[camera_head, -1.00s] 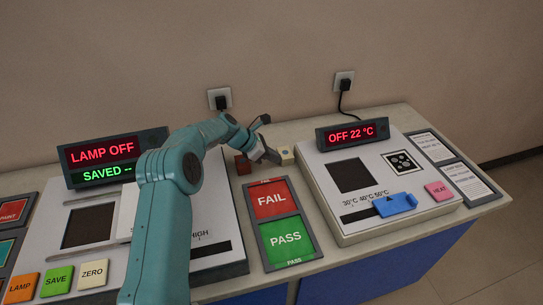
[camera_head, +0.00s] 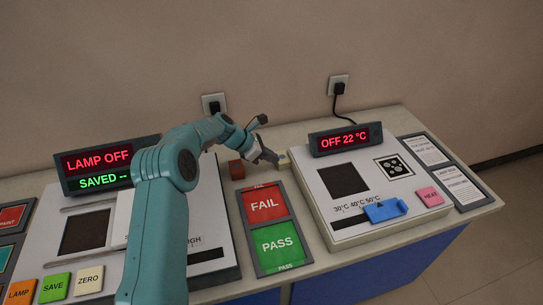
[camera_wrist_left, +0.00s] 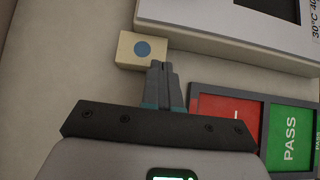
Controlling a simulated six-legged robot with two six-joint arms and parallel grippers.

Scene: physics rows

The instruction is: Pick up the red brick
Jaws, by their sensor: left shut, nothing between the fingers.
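The red brick (camera_head: 236,169) stands on the bench behind the FAIL/PASS panel, left of my left gripper in the head view. My left gripper (camera_head: 275,158) is shut and empty, to the right of the red brick and apart from it. A cream block (camera_head: 285,161) is right at its fingertips, partly hidden by them in the head view. In the left wrist view my shut fingertips (camera_wrist_left: 160,66) overlap the lower edge of the cream block (camera_wrist_left: 128,50), which has a blue dot on top. I cannot tell if they touch. The red brick is not seen in the wrist view. My right gripper is out of view.
The FAIL/PASS panel (camera_head: 270,230) lies in front. A heater device (camera_head: 345,205) reading OFF 22 °C stands close on the right. A lamp device (camera_head: 205,240) is on the left under my arm. The wall is behind.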

